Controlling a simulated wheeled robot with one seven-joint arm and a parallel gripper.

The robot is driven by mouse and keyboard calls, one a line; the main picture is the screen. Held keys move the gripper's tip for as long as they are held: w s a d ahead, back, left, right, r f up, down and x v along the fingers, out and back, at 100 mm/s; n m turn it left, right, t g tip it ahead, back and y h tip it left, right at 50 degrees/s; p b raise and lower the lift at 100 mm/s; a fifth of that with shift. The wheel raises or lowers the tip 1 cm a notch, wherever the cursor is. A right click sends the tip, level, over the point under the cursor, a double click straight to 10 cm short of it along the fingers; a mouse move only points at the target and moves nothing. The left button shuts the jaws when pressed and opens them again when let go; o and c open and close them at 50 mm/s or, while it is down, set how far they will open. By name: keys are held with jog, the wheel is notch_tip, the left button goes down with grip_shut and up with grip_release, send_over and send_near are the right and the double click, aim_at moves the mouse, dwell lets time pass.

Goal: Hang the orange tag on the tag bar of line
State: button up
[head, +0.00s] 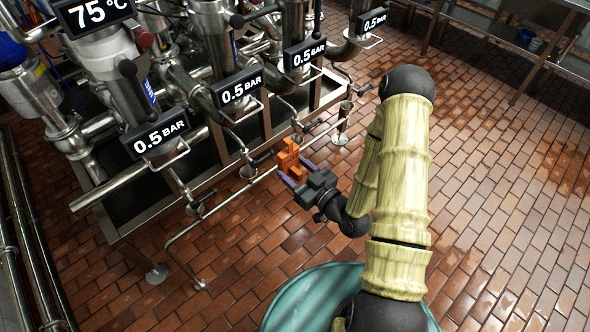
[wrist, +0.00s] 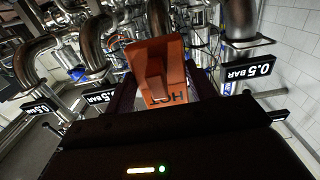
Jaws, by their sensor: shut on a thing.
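The orange tag (head: 290,160) is held between the fingers of my gripper (head: 292,180), in front of the valve rack. In the wrist view the tag (wrist: 158,72) stands up between the dark fingers, with the word HOT on it upside down. A thin metal bar (head: 222,209) runs along the rack's front, and the tag appears close to it in the head view. I cannot tell whether they touch. Small wire bars hang under the pressure displays, such as the one (head: 172,161) below the nearest 0.5 BAR display. No line name is readable.
Several 0.5 BAR displays (head: 236,90) sit along the pipes, with a 75 °C display (head: 95,13) at upper left. Valve handles and pipes crowd the rack. Brick floor (head: 500,190) is open at right. A metal table (head: 535,28) stands at upper right.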

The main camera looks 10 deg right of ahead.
jog(key=shift+w, duration=0.1)
jog(key=f+p+x, duration=0.1)
jog(key=x, duration=1.5)
jog(key=shift+f+p, duration=0.15)
jog(key=shift+p, duration=0.15)
dwell(0.9)
jog(key=o, duration=1.2)
jog(key=shift+s, duration=0.2)
jog(key=b+v, duration=0.1)
jog(key=v, duration=1.6)
jog(key=shift+s+d, duration=0.1)
